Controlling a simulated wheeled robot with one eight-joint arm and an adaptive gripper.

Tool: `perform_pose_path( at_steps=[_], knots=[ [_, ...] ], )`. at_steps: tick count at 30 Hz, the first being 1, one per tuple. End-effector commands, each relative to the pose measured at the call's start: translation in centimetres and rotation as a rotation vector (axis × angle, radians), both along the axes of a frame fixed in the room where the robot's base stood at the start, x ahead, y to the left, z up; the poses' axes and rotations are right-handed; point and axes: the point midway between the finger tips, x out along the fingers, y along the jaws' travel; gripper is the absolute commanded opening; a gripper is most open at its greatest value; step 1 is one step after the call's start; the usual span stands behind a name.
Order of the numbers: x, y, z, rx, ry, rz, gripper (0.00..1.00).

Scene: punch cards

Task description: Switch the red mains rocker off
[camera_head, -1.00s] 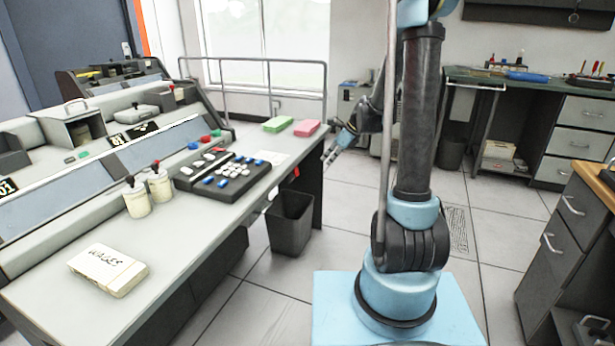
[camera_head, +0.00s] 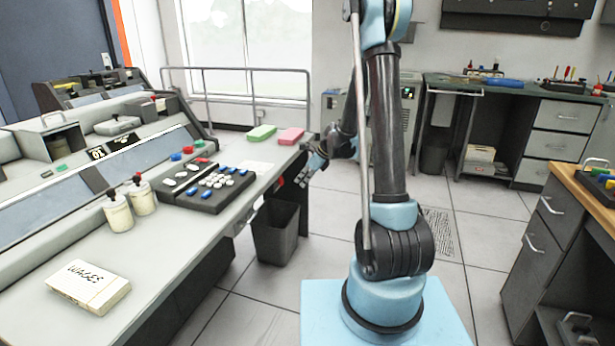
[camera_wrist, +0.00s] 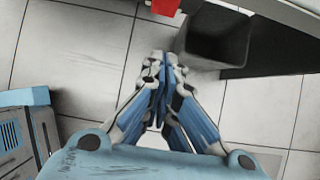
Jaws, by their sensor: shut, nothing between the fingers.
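A small red part, which looks like the mains rocker (camera_head: 281,182), shows on the front side of the desk below its top edge, near the far right corner. In the wrist view a red block (camera_wrist: 165,6) is cut off by the top edge, just beyond my fingertips. My gripper (camera_head: 301,179) is just right of the red part in the head view, low beside the desk. In the wrist view my gripper (camera_wrist: 166,64) has its fingers together with nothing between them. It looks apart from the red part. Which way the rocker is tipped is too small to tell.
A dark bin (camera_head: 277,232) stands on the floor under the desk edge, close below my gripper. The grey desk (camera_head: 165,262) carries a black key panel (camera_head: 208,187) and green and pink card stacks (camera_head: 291,136). A metal rail (camera_head: 250,71) runs behind.

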Motion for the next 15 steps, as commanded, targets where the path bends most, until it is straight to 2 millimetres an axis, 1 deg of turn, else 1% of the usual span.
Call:
perform_pose_path(
  at_steps=[1, 4, 6, 9, 15],
  knots=[
    [0.1, 0.4, -0.6, 0.000, 0.000, 0.001, 0.00],
    [0.4, 1.1, -1.6, 0.000, 0.000, 0.001, 0.00],
    [0.7, 2.2, -1.7, 0.000, -0.001, 0.003, 0.00],
    [1.2, 3.3, -1.9, 0.000, -0.001, 0.002, 0.00],
    [1.5, 4.4, -2.2, -0.001, 0.000, 0.000, 0.00]
  ],
)
